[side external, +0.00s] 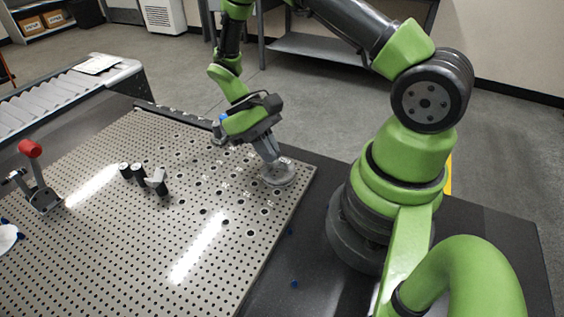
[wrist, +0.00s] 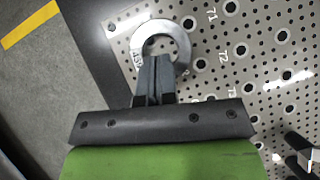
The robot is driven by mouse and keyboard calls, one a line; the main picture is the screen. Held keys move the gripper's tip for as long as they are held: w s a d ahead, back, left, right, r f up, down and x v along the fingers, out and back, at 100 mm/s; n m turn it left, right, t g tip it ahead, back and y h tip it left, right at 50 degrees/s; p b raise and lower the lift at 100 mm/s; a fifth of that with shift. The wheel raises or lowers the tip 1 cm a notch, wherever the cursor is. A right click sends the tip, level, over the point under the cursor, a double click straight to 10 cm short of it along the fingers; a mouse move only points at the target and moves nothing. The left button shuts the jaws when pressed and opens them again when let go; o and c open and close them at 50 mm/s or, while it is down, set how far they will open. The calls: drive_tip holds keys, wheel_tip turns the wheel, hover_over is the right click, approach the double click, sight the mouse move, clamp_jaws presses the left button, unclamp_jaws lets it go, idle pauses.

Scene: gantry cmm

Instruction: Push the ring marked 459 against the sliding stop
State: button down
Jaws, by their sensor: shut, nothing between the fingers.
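The metal ring (wrist: 183,48) lies flat near the plate's edge in the wrist view, with a partly hidden mark on its lower left that looks like 459. In the side view the ring (side external: 284,177) is at the plate's right corner. My gripper (wrist: 158,60) is shut and empty. Its fingertips appear over the ring's opening; whether they touch its inner wall I cannot tell. In the side view my gripper (side external: 271,158) points down at the ring. A grey block with black cylinders (side external: 157,181) stands mid-plate; I cannot tell if it is the sliding stop.
The perforated plate (side external: 130,235) has numbered larger holes, with 71 and 72 readable in the wrist view. A red-knobbed clamp (side external: 40,190) stands at the left. A roller conveyor (side external: 50,95) lies beyond. The plate between ring and block is mostly clear.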

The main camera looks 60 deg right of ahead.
sight(287, 174)
drive_tip(key=s, duration=0.3)
drive_tip(key=shift+s+a+f, duration=0.2)
drive_tip(key=shift+a+f, duration=0.15)
drive_tip(key=shift+f, duration=0.5)
drive_tip(key=w, duration=0.3)
drive_tip(key=w+d, duration=0.1)
drive_tip(key=w, duration=0.2)
drive_tip(key=w+d, duration=0.1)
drive_tip(key=w, duration=0.2)
drive_tip(key=shift+w+d, duration=0.1)
drive_tip(key=shift+w, duration=0.25)
drive_tip(key=shift+r, duration=0.1)
drive_tip(key=shift+r, duration=0.7)
drive_tip(key=v, duration=0.9)
drive_tip(key=shift+w, duration=0.25)
